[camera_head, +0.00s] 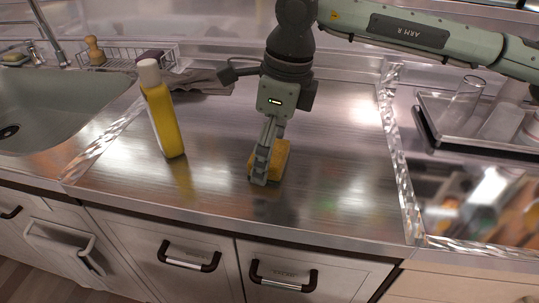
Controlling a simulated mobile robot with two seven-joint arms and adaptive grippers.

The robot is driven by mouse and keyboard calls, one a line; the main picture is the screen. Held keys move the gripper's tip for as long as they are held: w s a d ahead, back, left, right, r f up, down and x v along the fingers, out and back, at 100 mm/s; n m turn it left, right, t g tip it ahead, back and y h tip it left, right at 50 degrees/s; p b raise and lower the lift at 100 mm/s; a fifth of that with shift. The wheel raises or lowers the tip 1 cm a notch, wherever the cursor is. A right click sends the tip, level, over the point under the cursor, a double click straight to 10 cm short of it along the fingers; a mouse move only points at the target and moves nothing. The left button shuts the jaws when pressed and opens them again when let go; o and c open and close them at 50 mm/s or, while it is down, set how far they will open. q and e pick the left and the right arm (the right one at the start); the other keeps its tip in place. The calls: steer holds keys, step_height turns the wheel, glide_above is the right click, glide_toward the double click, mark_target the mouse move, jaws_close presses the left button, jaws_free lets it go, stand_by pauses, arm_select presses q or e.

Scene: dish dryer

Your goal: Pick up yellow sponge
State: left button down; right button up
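A yellow sponge (281,157) stands on the metal counter (335,180) in the middle of the head camera view. My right gripper (262,172) points down at it, with a finger across its front left side, hiding part of it. The far finger is hidden, so I cannot tell whether the gripper is closed on the sponge. The sponge appears to be at counter level. My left gripper is not in view.
A yellow bottle with a white cap (163,112) stands left of the sponge. A grey cloth (203,80) lies behind it. The sink (45,115) is at the left. A tray (447,142) with glasses stands at the right. The counter right of the sponge is clear.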

steer(key=shift+c, duration=0.3)
steer(key=c, duration=1)
steer(key=shift+r, duration=0.15)
steer(key=shift+r, duration=0.25)
step_height(320, 180, up, 4)
steer(key=shift+a+f+b, duration=0.1)
steer(key=shift+f+b, duration=0.1)
steer(key=shift+b, duration=0.15)
arm_select(q)
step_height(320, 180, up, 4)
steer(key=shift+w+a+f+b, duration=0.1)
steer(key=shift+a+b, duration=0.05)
steer(key=shift+b, duration=0.35)
arm_select(e)
steer(key=a+r, duration=0.2)
steer(key=a, duration=0.1)
steer(key=s+a+r, duration=0.1)
steer(key=a+r, duration=0.1)
steer(key=a, duration=0.2)
steer(key=s+a+r, duration=0.1)
steer(key=a+r, duration=0.1)
steer(key=a, duration=0.2)
steer(key=shift+a+r, duration=0.15)
steer(key=shift+r, duration=0.2)
